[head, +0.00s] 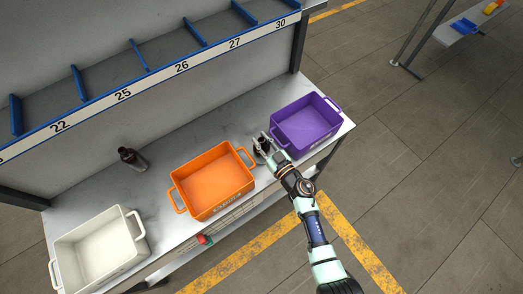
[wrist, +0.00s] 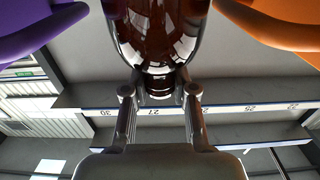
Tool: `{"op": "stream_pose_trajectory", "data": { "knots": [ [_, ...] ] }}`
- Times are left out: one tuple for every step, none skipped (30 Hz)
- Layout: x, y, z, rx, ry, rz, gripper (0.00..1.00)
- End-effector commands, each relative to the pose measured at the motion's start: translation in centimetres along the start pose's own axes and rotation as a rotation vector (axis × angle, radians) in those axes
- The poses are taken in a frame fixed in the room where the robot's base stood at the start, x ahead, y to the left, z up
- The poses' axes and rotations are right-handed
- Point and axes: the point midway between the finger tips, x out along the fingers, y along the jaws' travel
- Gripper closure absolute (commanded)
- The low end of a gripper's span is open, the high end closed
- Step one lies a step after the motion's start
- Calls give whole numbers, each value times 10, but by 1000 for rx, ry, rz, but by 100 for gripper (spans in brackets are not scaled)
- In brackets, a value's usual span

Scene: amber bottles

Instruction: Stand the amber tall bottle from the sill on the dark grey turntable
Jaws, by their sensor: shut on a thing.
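My gripper (head: 266,143) is between the orange and purple crates on the bench. In the wrist view my gripper (wrist: 160,97) is shut on a glossy dark amber bottle (wrist: 160,35), with a finger on each side of it. In the head view the held bottle (head: 261,149) is small and partly covered by the fingers. I cannot tell whether its base touches the bench. A second dark bottle (head: 131,158) lies or leans on the bench towards the back left. I cannot make out a dark grey turntable in either view.
A white crate (head: 142,222), an orange crate (head: 176,196) and a purple crate (head: 306,128) stand on the grey bench (head: 112,187). A numbered shelf (head: 150,84) with blue dividers runs above the back. Bare bench shows behind the orange crate.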

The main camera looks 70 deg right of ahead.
Motion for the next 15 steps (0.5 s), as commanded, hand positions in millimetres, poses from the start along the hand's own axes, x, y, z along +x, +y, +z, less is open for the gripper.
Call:
{"op": "stream_pose_trajectory", "data": {
  "knots": [
    [0, 0, 0, 0, 1, 0, 100],
    [0, 0, 0, 0, 1, 0, 100],
    [0, 0, 0, 0, 1, 0, 100],
    [0, 0, -1, 0, 1, 0, 100],
    [0, 0, -1, 0, 1, 0, 100],
    [0, 0, -2, 0, 1, 0, 100],
    [0, 0, -4, 0, 1, 0, 100],
    [0, 0, -6, 0, 1, 0, 100],
    [0, 0, -10, 0, 1, 0, 100],
    [0, 0, -14, 0, 2, 0, 100],
    [0, 0, -19, 0, 2, 0, 100],
    [0, 0, -26, -1, 3, 0, 100],
    [0, 0, -33, -1, 2, 0, 100],
    [0, 0, -40, -1, 2, 0, 100],
    [0, 0, -52, -1, 2, -1, 100]
  ]
}}
